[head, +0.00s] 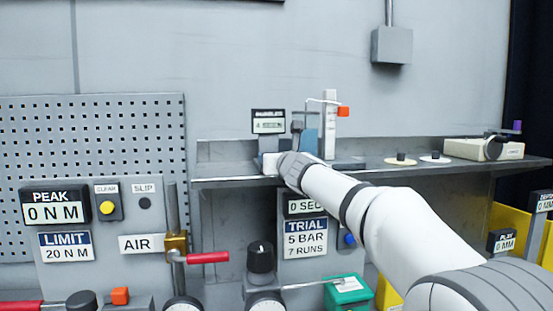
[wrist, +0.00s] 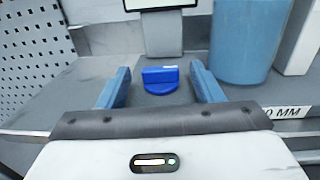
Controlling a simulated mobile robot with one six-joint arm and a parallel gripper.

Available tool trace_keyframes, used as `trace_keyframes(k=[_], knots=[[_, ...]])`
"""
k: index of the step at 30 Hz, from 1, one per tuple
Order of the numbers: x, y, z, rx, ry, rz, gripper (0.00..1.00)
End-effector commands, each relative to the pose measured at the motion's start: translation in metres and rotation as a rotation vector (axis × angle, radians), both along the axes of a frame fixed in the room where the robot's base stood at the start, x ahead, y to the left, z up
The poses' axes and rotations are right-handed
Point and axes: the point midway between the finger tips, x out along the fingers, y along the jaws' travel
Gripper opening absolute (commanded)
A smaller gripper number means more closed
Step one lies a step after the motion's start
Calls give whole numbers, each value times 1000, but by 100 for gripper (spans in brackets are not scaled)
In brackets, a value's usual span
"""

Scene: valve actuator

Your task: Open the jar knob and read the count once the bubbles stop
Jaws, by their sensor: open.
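A blue knob (wrist: 160,84) with a raised grip bar lies between the fingers of my gripper (wrist: 160,74) in the wrist view, with a visible gap on each side. My gripper is open and empty; in the head view its end (head: 270,164) is at the shelf, and the arm hides the knob. A blue jar-like vessel (wrist: 238,42) stands right of the knob; it also shows in the head view (head: 308,138). A small display on a stand (head: 268,122) is behind the gripper. Its text is too small to read surely. I cannot see any bubbles.
The grey shelf (head: 230,181) carries a white post (head: 330,125) with an orange block, discs and a beige device (head: 484,149) at right. Below are a panel (head: 305,240), a red-handled valve (head: 207,257) and a green box (head: 348,290). A pegboard (head: 90,150) is at left.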

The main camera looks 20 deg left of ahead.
Motion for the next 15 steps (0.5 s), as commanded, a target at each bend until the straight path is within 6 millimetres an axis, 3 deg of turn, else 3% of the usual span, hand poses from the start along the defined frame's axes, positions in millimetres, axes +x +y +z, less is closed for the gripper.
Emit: trace_keyframes(k=[15], knots=[[-56, -40, 0, 1, -2, 0, 60]])
